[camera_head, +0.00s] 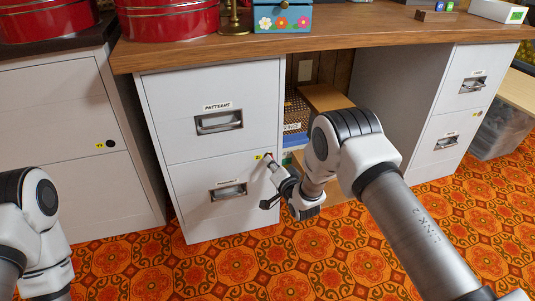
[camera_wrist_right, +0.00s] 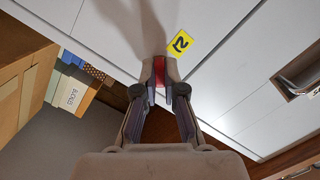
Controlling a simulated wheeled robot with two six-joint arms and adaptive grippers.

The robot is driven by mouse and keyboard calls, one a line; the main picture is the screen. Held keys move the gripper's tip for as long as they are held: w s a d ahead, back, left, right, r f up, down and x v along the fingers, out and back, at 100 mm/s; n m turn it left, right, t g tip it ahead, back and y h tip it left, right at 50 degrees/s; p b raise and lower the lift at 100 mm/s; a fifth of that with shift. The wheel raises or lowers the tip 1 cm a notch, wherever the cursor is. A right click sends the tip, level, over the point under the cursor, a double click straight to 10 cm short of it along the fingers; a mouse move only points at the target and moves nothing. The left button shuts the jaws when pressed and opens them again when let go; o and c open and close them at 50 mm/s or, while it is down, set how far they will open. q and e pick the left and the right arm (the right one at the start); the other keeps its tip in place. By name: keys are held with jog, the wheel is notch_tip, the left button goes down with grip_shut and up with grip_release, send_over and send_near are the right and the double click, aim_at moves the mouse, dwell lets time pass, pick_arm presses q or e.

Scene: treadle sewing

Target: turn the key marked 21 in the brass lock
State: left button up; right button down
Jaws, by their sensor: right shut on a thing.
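My right gripper (camera_head: 269,163) is at the right edge of the white filing cabinet (camera_head: 185,127), by the top of its lower drawer. In the right wrist view its fingers are shut on a small red piece (camera_wrist_right: 160,72), which looks like the head of the key. A yellow tag marked 21 (camera_wrist_right: 181,42) is on the cabinet face just beside the fingertips; it also shows small in the head view (camera_head: 258,157). The brass lock and the key's shaft are hidden by the fingers, so I cannot tell how far the key is turned. My left gripper is out of view.
A shelf with boxes is right of the gripper. Another cabinet (camera_head: 60,120) stands left, with a black lock (camera_head: 110,143). Patterned floor (camera_head: 345,260) lies below.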

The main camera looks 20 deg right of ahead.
jog(key=shift+r+m+t+y, duration=0.1)
jog(key=shift+m+t+y, duration=0.2)
jog(key=shift+m, duration=2)
jog(key=m, duration=0.5)
jog(key=shift+r+m+t+p, duration=0.1)
jog(key=shift+m+t+p, duration=0.2)
jog(key=shift+t+p, duration=0.1)
jog(key=c, duration=1.2)
grip_release()
jog(key=shift+w, duration=0.1)
jog(key=shift+c, duration=0.4)
